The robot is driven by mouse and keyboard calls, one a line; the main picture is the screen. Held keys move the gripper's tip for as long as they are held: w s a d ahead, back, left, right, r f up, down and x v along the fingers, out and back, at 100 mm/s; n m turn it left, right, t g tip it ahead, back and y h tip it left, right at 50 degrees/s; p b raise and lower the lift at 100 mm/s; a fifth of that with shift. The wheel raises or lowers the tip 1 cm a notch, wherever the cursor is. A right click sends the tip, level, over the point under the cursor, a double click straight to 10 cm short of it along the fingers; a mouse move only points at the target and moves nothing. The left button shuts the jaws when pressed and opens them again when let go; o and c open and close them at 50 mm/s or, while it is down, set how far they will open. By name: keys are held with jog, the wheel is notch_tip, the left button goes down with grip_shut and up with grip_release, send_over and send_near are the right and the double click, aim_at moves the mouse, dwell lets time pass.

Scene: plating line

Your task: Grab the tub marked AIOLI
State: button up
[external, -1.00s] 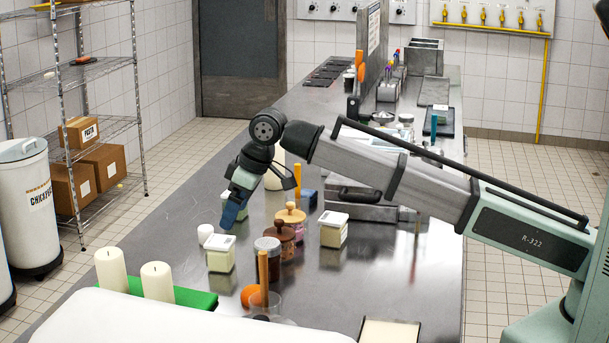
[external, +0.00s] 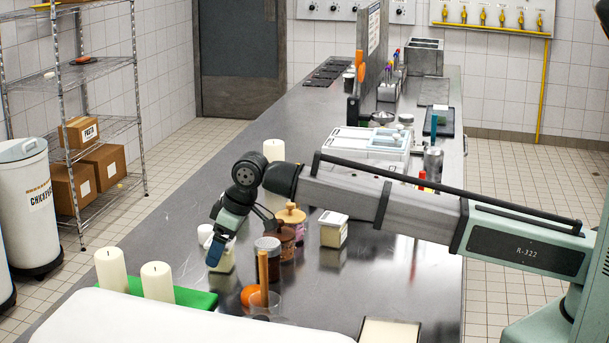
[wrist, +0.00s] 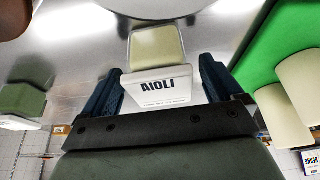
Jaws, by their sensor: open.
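The AIOLI tub (wrist: 161,84) has a pale body and a white lid with dark lettering. In the wrist view it sits between the two blue fingers of my gripper (wrist: 160,88), with a narrow gap showing at each side. My gripper is open. In the external view my gripper (external: 218,250) is down at the tub (external: 229,262), which stands on the steel counter and is partly hidden by the fingers.
A similar white-lidded tub (external: 333,230) stands to the right, with brown lidded jars (external: 284,243) between. A greenish tub (wrist: 22,100) shows in the wrist view.

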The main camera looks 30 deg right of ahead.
jog(key=x, duration=0.2)
jog(key=shift+a+f, duration=0.1)
jog(key=shift+f, duration=0.15)
jog(key=c, duration=1.2)
